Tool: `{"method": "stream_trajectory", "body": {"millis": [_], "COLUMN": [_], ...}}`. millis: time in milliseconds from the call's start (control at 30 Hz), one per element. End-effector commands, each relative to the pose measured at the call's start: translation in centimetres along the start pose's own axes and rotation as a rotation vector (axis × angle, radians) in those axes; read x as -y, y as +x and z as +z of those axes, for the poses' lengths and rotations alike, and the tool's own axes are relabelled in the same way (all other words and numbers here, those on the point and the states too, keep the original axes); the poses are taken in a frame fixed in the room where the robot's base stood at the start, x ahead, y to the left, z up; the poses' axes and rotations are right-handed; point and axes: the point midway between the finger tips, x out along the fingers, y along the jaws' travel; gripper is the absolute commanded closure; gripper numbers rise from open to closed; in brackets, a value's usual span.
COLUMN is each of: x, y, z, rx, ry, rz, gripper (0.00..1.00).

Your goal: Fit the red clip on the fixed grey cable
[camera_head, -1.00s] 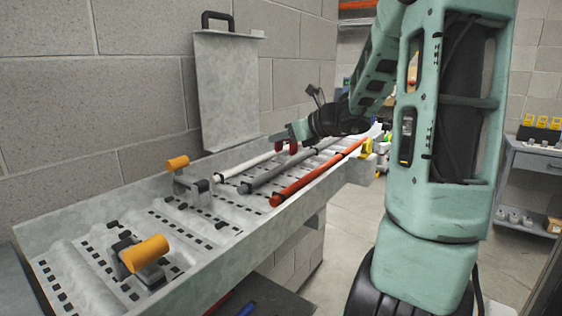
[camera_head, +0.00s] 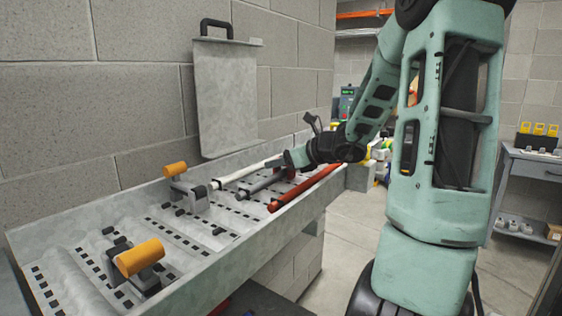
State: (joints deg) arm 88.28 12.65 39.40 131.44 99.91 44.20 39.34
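The grey cable (camera_head: 262,184) lies along the tray between a white cable and an orange-red cable. My gripper (camera_head: 286,162) is low over the tray, at the grey cable's far visible part. It appears shut on the red clip (camera_head: 291,174), of which only a small red patch shows just below the fingertips. The clip is at or very close to the grey cable; I cannot tell whether it is around the cable or only touching it. My gripper and wrist hide the cable beyond that place.
The white cable (camera_head: 238,174) runs on the left and the orange-red cable (camera_head: 300,190) on the right, both close to my gripper. The tray has a raised front wall (camera_head: 240,254). Two orange-handled clamps (camera_head: 140,256) stand at its near end. A hanging metal plate (camera_head: 226,98) is on the block wall.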

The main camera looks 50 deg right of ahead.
Motion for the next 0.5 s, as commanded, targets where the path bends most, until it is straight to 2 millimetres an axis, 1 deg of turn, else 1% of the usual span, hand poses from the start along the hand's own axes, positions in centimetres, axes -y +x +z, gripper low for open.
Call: {"method": "stream_trajectory", "body": {"millis": [167, 267, 367, 500], "x": [0.0, 0.0, 0.1, 0.1], "y": [0.0, -0.2, -1.3, -4.0], "z": [0.0, 0.4, 0.3, 0.4], "rx": [0.000, 0.000, -0.001, -0.002], "ry": [0.000, 0.000, -0.003, -0.004], "rz": [0.000, -0.001, -0.004, -0.006], "gripper": [0.51, 0.51, 0.51, 0.51]}}
